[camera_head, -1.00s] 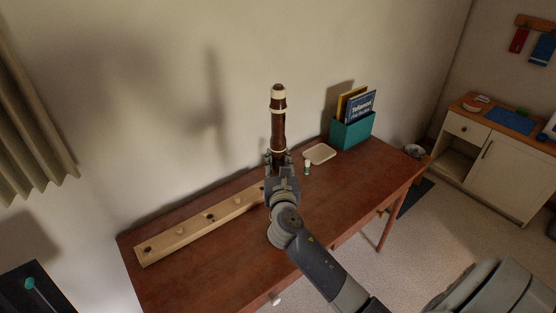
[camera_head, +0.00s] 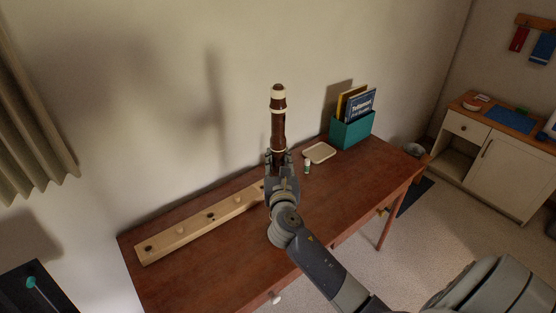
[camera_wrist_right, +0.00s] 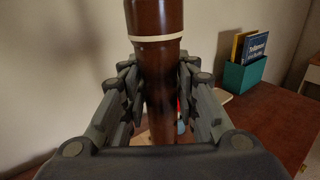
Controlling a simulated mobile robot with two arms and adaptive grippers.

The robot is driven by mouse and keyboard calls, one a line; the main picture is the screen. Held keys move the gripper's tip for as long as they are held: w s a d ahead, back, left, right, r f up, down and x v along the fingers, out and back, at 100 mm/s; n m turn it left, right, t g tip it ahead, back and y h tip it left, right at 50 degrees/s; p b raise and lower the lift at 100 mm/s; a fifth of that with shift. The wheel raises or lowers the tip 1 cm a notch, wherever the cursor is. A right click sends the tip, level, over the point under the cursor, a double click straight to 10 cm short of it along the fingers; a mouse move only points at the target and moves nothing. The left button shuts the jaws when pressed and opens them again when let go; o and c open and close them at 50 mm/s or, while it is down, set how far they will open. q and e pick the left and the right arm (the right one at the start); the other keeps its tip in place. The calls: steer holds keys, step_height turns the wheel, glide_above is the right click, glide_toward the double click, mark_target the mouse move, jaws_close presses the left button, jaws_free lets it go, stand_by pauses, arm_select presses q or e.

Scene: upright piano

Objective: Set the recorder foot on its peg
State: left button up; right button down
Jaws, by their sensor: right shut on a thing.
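A dark brown recorder piece with cream rings (camera_head: 278,122) stands upright in my right gripper (camera_head: 279,160). The right wrist view shows both fingers shut on its brown body (camera_wrist_right: 157,70), just below a cream ring. Its lower end is hidden behind the gripper in the head view. A pale wooden peg board (camera_head: 190,232) with several small pegs and dark holes lies along the back of the desk. The board's right end passes behind my gripper, so I cannot tell whether the piece touches a peg. My left gripper is not in view.
A teal box (camera_head: 351,131) with books stands at the back right of the brown desk (camera_head: 225,268). A cream tray (camera_head: 319,153) and a small white-and-green bottle (camera_head: 307,167) are just right of the gripper. The desk front is clear.

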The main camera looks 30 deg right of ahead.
mark_target(278, 170)
steer(key=shift+f+b, duration=0.8)
steer(key=shift+f, duration=0.3)
steer(key=shift+p, duration=0.65)
stand_by(1.3)
steer(key=shift+f+b, duration=0.5)
steer(key=shift+f, duration=0.15)
stand_by(0.5)
steer(key=c, duration=1.2)
jaws_free()
steer(key=shift+o, duration=0.2)
steer(key=shift+s+a, duration=0.1)
